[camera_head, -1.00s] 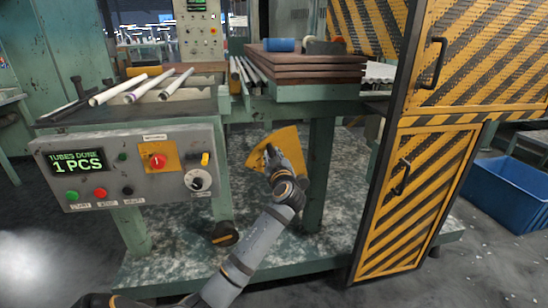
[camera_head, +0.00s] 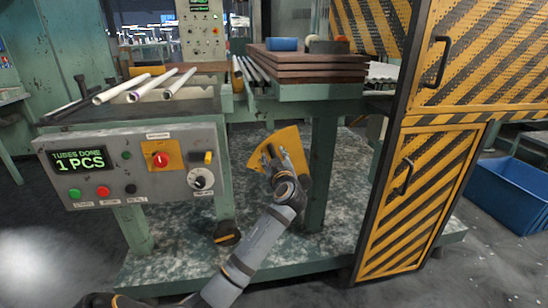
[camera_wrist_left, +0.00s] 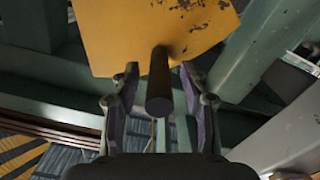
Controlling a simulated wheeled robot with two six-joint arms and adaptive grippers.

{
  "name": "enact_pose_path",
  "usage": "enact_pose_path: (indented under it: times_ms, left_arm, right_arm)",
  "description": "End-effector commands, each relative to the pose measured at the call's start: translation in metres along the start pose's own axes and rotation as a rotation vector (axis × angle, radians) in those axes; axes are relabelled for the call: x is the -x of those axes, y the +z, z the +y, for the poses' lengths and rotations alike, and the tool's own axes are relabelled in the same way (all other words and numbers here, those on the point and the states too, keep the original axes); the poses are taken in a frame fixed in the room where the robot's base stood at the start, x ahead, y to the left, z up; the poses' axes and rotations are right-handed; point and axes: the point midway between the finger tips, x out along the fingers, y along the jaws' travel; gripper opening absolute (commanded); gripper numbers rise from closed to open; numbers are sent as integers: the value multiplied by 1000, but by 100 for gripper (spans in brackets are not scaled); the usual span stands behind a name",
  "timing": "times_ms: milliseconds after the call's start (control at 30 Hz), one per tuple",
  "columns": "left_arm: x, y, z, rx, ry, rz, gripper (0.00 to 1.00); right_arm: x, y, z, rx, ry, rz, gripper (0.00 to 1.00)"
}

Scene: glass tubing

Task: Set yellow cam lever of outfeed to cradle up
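The yellow cam lever (camera_head: 289,143) is a yellow fan-shaped plate below the outfeed table, between its green legs. In the left wrist view the worn yellow plate (camera_wrist_left: 150,30) fills the top, and a dark round handle (camera_wrist_left: 159,82) sticks out from it. My left gripper (camera_head: 267,157) is in front of the plate and hides part of it. In its wrist view my left gripper (camera_wrist_left: 160,100) is open, one finger on each side of the handle, with gaps visible on both sides. My right gripper is in neither view.
A grey control panel (camera_head: 130,165) with knobs and buttons stands left of the lever. A green leg (camera_head: 318,170) is close on the right, then a yellow-black striped door (camera_head: 420,190). Brown boards (camera_head: 305,65) lie on the table above. White tubes (camera_head: 178,84) lie at left.

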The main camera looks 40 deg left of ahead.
Motion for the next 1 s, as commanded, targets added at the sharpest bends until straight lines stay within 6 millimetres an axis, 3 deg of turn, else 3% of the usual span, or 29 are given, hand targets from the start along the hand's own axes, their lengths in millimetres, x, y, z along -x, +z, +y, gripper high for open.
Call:
enact_pose_path:
  times_ms: [267, 700, 1000]
  left_arm:
    - [5, 0, 1, 1, 2, 1, 45]
    - [102, 1, 0, 6, -1, -5, 45]
    - [120, 0, 0, 1, 1, 1, 45]
  right_arm:
    - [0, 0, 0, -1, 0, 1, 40]
    - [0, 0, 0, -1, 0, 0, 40]
    - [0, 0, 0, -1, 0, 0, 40]
